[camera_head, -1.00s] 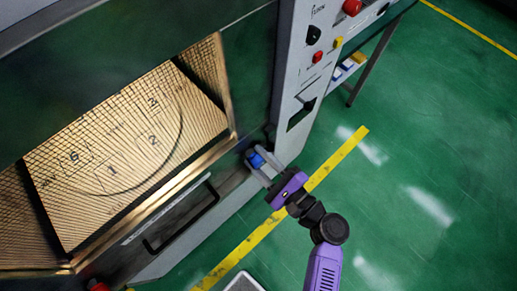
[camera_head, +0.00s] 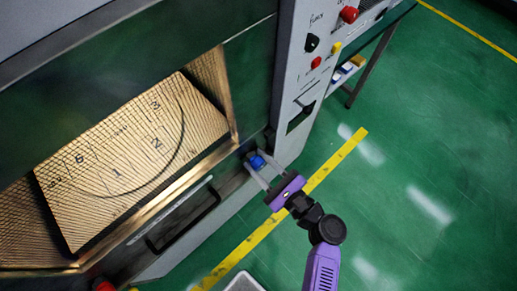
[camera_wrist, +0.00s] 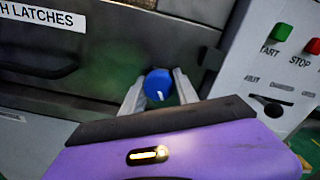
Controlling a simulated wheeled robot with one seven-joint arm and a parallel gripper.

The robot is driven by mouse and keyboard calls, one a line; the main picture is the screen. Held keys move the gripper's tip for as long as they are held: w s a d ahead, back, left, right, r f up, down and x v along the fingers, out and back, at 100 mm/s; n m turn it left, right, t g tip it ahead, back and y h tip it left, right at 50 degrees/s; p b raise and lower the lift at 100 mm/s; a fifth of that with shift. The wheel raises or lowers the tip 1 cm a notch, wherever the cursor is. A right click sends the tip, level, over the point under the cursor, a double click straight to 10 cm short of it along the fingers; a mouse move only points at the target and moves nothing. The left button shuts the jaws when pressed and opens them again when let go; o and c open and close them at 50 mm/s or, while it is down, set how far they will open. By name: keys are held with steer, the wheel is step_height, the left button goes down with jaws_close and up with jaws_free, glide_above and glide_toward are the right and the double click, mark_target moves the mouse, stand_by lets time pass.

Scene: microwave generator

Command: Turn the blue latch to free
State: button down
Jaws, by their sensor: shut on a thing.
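The blue latch (camera_head: 257,162) is a round knob on the front of the grey machine, just below the right corner of the lit chamber. It also shows in the wrist view (camera_wrist: 158,83), with a white mark low on its face. My gripper (camera_head: 258,168) reaches it from the lower right, its two pale fingers on either side of the knob. In the wrist view my gripper (camera_wrist: 159,88) has one finger left and one right of the latch, shut on it. The latch's base is hidden behind the knob.
The chamber holds a numbered board (camera_head: 135,150). A dark handle (camera_head: 185,222) lies left of the latch. The control panel (camera_head: 305,75) with knob and buttons rises above right. A label reading "H LATCHES" (camera_wrist: 40,14) is at upper left. Green floor (camera_head: 430,180) at right is open.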

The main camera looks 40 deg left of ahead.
steer(key=shift+s+f, duration=0.15)
steer(key=shift+f, duration=0.2)
steer(key=c, duration=1.1)
jaws_free()
steer(key=shift+o, duration=0.7)
steer(key=shift+r, duration=0.15)
steer(key=d+b, duration=0.1)
steer(key=d, duration=0.6)
steer(key=shift+s+d, duration=0.25)
steer(key=shift+d, duration=0.15)
steer(key=shift+w, duration=0.1)
